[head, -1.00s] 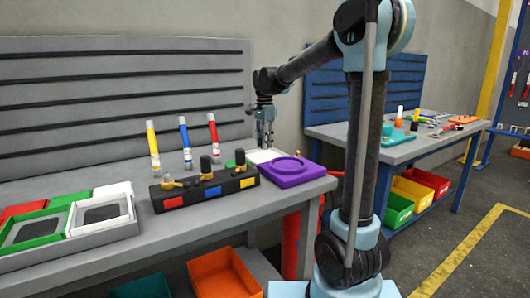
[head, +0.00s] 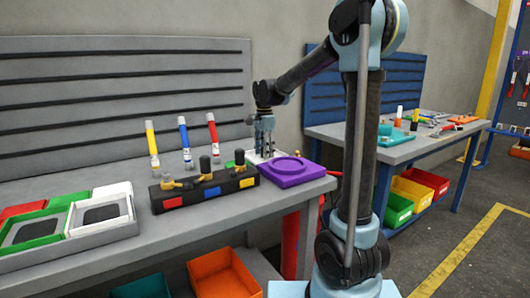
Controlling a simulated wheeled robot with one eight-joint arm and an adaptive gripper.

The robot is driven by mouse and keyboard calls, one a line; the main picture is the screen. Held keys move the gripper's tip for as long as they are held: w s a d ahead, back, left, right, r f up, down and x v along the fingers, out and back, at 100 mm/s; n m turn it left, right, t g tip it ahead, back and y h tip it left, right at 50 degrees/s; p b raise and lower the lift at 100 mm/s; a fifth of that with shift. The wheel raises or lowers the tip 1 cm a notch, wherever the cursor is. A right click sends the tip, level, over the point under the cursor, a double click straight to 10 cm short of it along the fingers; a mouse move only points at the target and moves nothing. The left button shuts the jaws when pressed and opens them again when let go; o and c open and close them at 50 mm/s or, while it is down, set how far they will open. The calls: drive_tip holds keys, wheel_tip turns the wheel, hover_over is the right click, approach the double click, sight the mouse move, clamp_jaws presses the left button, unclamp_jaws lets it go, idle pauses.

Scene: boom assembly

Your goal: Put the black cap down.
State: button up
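My gripper (head: 265,151) points down at the right part of the grey bench, low over a white pad (head: 254,156) beside the purple fixture (head: 291,171). Its fingers are small and seen from afar, so I cannot tell whether they are open or shut. No black cap can be made out between them. Dark upright pieces (head: 205,164) stand at the black block (head: 203,190) with red, blue and yellow patches, left of my gripper. I cannot tell whether any of these is the black cap.
Yellow, blue and red-topped tubes (head: 184,143) stand upright behind the block. Trays with red, green and white frames (head: 100,212) lie at the left. A slotted grey back panel (head: 120,100) rises behind. The bench front between trays and block is bare.

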drive_tip(key=shift+r, duration=0.15)
wheel_tip(320, 180, up, 12)
idle(0.6)
drive_tip(key=shift+d, duration=0.1)
